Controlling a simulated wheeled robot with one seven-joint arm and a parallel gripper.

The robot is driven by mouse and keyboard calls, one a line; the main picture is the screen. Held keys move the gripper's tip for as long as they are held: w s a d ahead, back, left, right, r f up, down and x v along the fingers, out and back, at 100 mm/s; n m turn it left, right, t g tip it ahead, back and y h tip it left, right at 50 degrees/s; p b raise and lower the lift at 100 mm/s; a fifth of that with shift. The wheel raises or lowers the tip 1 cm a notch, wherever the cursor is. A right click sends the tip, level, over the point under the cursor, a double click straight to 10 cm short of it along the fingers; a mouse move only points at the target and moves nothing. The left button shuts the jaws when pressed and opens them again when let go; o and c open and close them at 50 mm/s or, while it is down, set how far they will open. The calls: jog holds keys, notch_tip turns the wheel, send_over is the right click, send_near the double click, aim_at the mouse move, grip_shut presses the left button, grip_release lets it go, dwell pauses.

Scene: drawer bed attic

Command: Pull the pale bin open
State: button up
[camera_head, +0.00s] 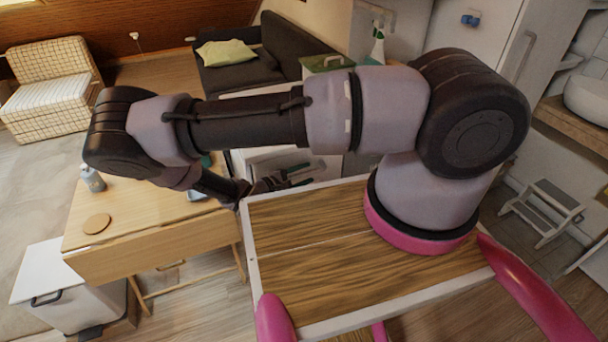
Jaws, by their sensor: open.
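My gripper (297,177) is open and empty, near the middle of the view past the far edge of my wooden deck. Just behind its fingers is a pale, white-fronted unit (262,158), partly hidden by my arm. I cannot tell whether the fingers touch it. A white box-shaped bin (75,312) with a dark handle (46,299) stands on the floor at lower left, well apart from my gripper. I cannot tell for sure which of the two is the pale bin.
A wooden table (160,240) stands left of my deck, with a soap bottle (93,178) and a round coaster (97,223) on it. A dark sofa (245,75) and a checked armchair (50,85) are behind. A step stool (541,212) stands right. Floor at far left is clear.

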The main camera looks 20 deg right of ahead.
grip_shut()
dwell(1.3)
